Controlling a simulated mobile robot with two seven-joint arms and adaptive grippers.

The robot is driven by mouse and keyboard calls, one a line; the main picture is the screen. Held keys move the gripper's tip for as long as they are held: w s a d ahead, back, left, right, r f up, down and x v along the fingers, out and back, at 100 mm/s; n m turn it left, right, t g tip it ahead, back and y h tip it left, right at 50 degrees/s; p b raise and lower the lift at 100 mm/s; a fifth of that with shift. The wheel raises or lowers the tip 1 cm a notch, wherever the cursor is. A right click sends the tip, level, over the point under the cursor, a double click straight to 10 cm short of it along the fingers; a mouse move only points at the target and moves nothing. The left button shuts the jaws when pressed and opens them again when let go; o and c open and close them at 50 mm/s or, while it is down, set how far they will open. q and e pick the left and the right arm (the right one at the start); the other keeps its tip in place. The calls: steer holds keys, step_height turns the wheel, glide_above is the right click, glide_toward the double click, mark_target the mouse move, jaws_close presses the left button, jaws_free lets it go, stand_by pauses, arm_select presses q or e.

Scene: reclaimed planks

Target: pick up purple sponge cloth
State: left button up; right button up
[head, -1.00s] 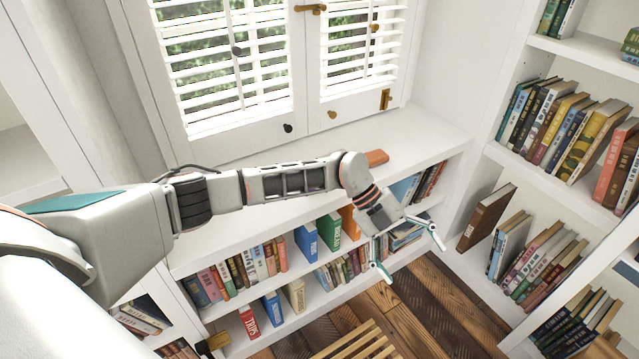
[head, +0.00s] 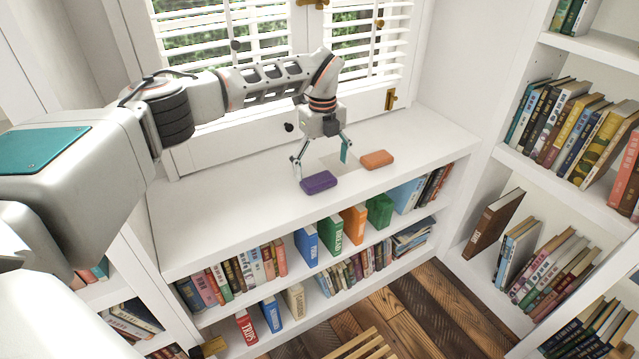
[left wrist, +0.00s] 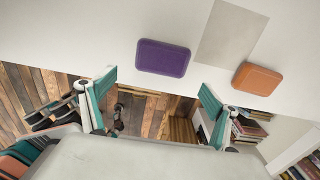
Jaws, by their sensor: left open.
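The purple sponge cloth (head: 319,182) lies flat on the white windowsill ledge (head: 220,220), close to its front edge. It also shows in the left wrist view (left wrist: 163,58), ahead of the fingers and between their lines. My left gripper (head: 323,160) is open and empty, pointing down over the ledge just behind the purple cloth, apart from it. Its teal finger pads stand wide apart in the left wrist view (left wrist: 155,92). My right gripper is not in either view.
An orange sponge-like block (head: 377,159) lies on the ledge to the right of the purple cloth. A pale flat rectangle (left wrist: 232,32) lies between them. The shuttered window (head: 250,90) rises behind. Shelves of books stand below and right. The ledge's left part is clear.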

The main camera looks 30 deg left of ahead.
mark_target(321, 182)
arm_select(q)
step_height(321, 182, down, 6)
steer(key=shift+a+r+b, duration=0.1)
steer(key=shift+r+b, duration=0.15)
steer(key=shift+b, duration=0.5)
steer(key=shift+r, duration=0.2)
steer(key=c, duration=1)
